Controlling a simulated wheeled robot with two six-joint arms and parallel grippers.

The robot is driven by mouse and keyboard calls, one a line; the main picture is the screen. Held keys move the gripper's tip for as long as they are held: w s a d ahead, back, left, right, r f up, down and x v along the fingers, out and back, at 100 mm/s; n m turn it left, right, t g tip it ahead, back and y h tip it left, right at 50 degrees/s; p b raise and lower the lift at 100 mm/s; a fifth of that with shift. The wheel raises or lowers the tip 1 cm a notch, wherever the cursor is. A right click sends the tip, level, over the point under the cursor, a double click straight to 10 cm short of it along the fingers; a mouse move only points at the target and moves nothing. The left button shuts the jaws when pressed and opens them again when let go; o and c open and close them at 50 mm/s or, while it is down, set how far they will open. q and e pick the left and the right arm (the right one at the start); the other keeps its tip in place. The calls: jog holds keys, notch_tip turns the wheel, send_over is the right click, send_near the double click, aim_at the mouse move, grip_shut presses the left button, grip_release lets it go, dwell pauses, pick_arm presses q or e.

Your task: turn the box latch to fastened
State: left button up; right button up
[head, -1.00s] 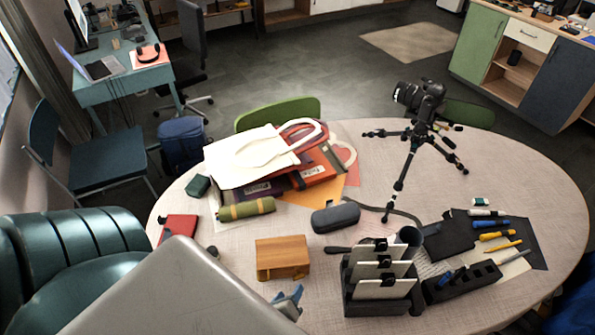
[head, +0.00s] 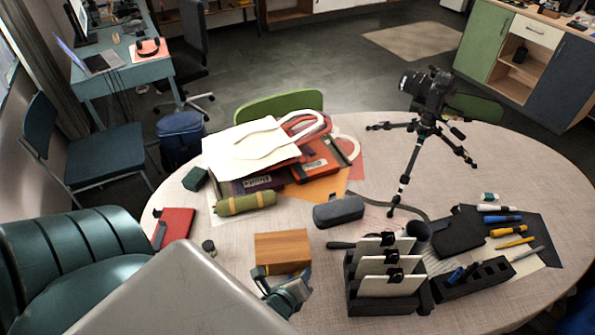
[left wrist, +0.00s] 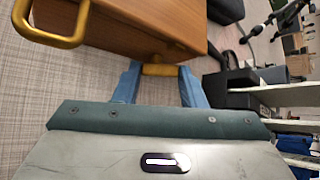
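The wooden box (head: 283,246) stands near the table's front edge, left of the card rack. In the left wrist view its brown face (left wrist: 130,22) fills the top, with a brass latch (left wrist: 160,70) at its edge and a brass loop handle (left wrist: 52,38) at the left. My left gripper (head: 282,274) is at the box's near side. Its blue fingers (left wrist: 160,78) are open, one on each side of the latch; I cannot tell if either touches it. In the head view the gripper hides the latch. My right gripper is not in view.
A black rack (head: 352,295) with white cards stands close to the right of the box. Behind are a grey case (head: 338,212) and a green roll (head: 245,203). A camera tripod (head: 408,165) stands further back. A red notebook (head: 178,226) lies at the left.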

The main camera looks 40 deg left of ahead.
pick_arm(q)
jog(key=shift+c, duration=0.8)
jog(key=shift+s+n+t+p, duration=0.1)
jog(key=shift+n+t+p, duration=0.2)
jog(key=shift+t, duration=0.1)
jog(key=shift+a+f+t+h, duration=0.1)
jog(key=shift+f+t+h, duration=0.05)
jog(key=shift+t+h, duration=0.2)
jog(key=n+t+b, duration=0.1)
jog(key=b, duration=0.1)
jog(key=h+b, duration=0.1)
jog(key=b, duration=0.1)
jog(key=shift+s+a+f+n+t, duration=0.1)
jog(key=shift+f+n+t, duration=0.25)
jog(key=shift+f+n, duration=0.05)
jog(key=shift+r+t+b, duration=0.25)
jog(key=shift+t+b, duration=0.05)
jog(key=shift+b, duration=0.15)
jog(key=o, duration=0.7)
jog(key=shift+s+r, duration=0.1)
jog(key=shift+s, duration=0.05)
